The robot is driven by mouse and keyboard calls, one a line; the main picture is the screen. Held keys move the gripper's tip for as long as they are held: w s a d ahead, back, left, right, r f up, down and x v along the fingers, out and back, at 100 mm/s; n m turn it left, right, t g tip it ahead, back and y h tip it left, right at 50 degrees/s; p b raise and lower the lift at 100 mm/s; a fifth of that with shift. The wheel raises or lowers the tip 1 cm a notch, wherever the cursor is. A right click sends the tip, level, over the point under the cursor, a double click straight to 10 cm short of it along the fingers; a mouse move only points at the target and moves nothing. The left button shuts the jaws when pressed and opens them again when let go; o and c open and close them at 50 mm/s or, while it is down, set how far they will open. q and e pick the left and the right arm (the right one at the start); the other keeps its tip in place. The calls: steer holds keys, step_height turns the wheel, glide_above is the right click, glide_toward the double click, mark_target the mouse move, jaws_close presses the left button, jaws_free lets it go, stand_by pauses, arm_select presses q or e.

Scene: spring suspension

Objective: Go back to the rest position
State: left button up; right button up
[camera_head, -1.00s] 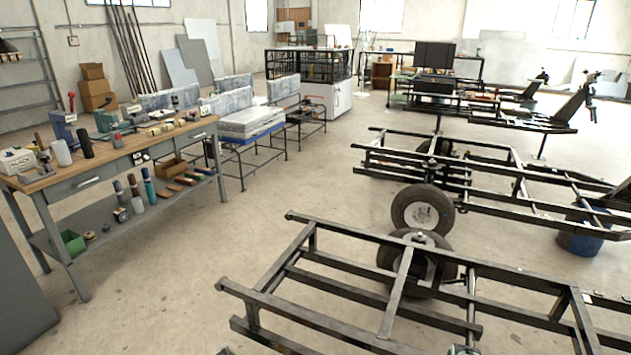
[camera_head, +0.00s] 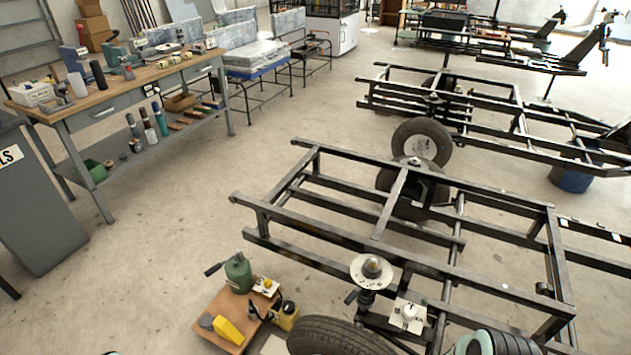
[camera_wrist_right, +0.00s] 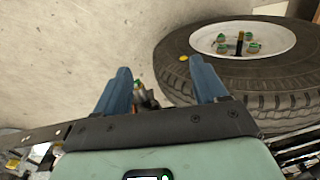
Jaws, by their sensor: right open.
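My right gripper (camera_wrist_right: 165,88) shows in the right wrist view, with its two blue fingers apart and nothing clearly held between them. A wheel with a black tyre and white rim (camera_wrist_right: 235,45) lies just beyond the right finger; whether they touch is unclear. In the head view neither gripper can be made out. The black metal frame (camera_head: 390,215) fills the right and middle of the floor. A tyre (camera_head: 340,338) shows at the bottom edge, and a spring part with a round metal top (camera_head: 371,270) stands beside the frame.
A wooden board (camera_head: 228,312) holds a green jack (camera_head: 238,272) and a yellow tool. A workbench (camera_head: 130,90) with tools stands at the left, beside a grey cabinet (camera_head: 40,200). Open concrete floor (camera_head: 170,225) lies between bench and frame. A second frame stands behind.

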steer(key=s+a+f+n+t+y, duration=0.1)
steer(key=s+a+y, duration=0.1)
steer(key=s+a, duration=0.9)
arm_select(q)
steer(key=s+d+r+g+p, duration=0.1)
steer(key=s+r+p, duration=0.2)
steer(key=r+p, duration=0.6)
steer(key=s+d+r+g+h+p, duration=0.1)
steer(key=s+d+r+g+p, duration=0.1)
steer(key=r+p, duration=0.7)
steer(key=shift+s+m, duration=0.3)
steer(key=shift+s, duration=0.45)
arm_select(e)
steer(key=s+a+r+g, duration=0.1)
steer(key=s+r, duration=0.2)
steer(key=r, duration=0.6)
steer(key=s+a+r+n+g, duration=0.1)
steer(key=s+r, duration=0.2)
steer(key=r, duration=0.6)
steer(key=shift+s+a+r+g+y, duration=0.15)
steer(key=shift+s+a+g+y, duration=0.15)
steer(key=shift+s, duration=0.1)
arm_select(q)
steer(key=shift+d, duration=0.1)
